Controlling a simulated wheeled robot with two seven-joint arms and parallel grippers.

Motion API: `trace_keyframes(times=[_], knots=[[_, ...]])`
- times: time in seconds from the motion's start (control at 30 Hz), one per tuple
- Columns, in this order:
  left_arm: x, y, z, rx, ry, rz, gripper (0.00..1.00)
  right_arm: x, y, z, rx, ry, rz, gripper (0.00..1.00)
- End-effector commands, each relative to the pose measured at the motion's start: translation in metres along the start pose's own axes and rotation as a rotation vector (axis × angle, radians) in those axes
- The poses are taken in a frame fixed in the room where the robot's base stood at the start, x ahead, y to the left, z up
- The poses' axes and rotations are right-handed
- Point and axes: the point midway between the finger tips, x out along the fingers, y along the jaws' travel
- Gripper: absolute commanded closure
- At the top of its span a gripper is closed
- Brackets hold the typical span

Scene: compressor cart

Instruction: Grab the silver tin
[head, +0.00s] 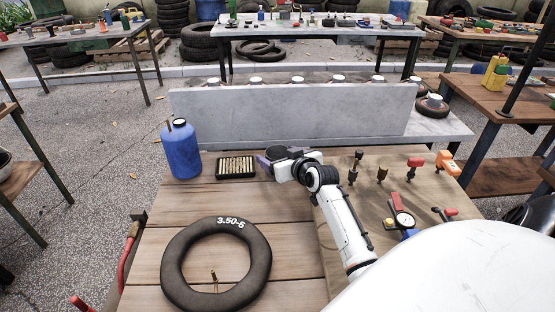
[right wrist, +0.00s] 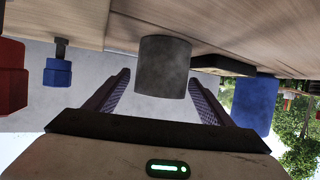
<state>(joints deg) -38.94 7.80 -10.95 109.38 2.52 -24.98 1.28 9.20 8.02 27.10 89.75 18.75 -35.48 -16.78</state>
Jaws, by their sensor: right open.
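A dark grey, metallic-looking cylinder (right wrist: 163,67), which I take to be the silver tin, stands between the two fingers of my right gripper (right wrist: 157,95) in the right wrist view. A gap shows on each side of it. In the head view the dark round top of the tin (head: 278,152) shows at the back of the wooden bench, partly hidden by my right gripper (head: 275,160). That gripper is open and low over the bench. My left gripper is in neither view.
A blue bottle (head: 181,150) and a black tray of brass pieces (head: 236,167) stand left of the gripper. A black inner tube (head: 216,264) lies in front. Several small fittings and a gauge (head: 404,220) lie to the right. A grey slab (head: 290,115) rises behind.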

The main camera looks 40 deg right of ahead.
Motion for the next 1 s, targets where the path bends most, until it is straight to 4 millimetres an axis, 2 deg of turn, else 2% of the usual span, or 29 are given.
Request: trace_keyframes(times=[0.1, 0.23, 0.57, 0.8, 0.83, 1.0], knots=[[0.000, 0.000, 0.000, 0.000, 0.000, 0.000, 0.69, 0.018, -0.001, -0.004, 0.002, 0.001, -0.001, 0.25], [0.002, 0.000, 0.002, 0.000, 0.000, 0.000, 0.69, 0.032, 0.000, -0.003, 0.001, 0.000, 0.001, 0.25], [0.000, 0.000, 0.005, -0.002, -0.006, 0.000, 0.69, 0.037, 0.000, -0.003, -0.001, 0.001, 0.001, 0.25], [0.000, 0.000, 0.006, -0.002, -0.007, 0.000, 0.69, 0.037, 0.000, -0.003, -0.001, 0.001, 0.001, 0.65], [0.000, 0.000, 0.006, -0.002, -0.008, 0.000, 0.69, 0.037, 0.000, -0.003, -0.001, 0.001, 0.001, 0.68], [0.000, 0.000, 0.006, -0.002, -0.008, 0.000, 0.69, 0.037, 0.000, -0.003, -0.001, 0.001, 0.001, 0.69]])
